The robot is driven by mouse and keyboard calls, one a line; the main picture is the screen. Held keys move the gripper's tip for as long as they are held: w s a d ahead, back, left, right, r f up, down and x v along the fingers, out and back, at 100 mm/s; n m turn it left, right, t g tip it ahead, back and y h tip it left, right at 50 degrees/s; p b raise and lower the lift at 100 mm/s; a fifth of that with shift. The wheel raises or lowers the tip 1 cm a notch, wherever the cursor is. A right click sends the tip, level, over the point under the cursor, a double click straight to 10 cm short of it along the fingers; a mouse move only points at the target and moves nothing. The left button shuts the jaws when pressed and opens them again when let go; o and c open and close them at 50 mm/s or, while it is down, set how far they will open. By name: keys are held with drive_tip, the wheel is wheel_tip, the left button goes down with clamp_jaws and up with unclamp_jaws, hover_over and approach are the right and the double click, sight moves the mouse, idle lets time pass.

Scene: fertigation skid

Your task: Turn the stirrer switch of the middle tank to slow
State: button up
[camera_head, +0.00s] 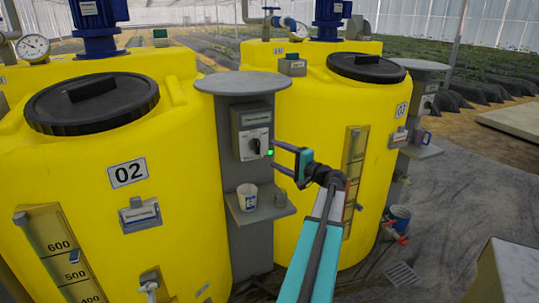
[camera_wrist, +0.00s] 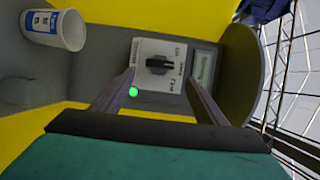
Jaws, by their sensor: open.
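The yellow tank labelled 02 (camera_head: 190,200) stands left of centre in the head view, with its black lid on. On the grey post right of it is a grey switch box (camera_head: 252,130) with a white dial plate and a black rotary knob (camera_head: 254,147). In the wrist view the knob (camera_wrist: 158,64) lies crosswise on the turned picture; the dial marks are too small to read. My gripper (camera_head: 277,156) is open in front of the box, its fingertips (camera_wrist: 160,78) on either side below the knob, apparently not touching it. A green light (camera_wrist: 133,92) shows near the left finger.
A white cup (camera_head: 247,198) stands on the post's small shelf (camera_head: 270,211) below the box. A round grey cover (camera_head: 243,83) tops the post. Tank 03 (camera_head: 370,110) stands close on the right, with another switch post (camera_head: 422,105) beyond.

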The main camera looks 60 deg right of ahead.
drive_tip(key=shift+v, duration=2.65)
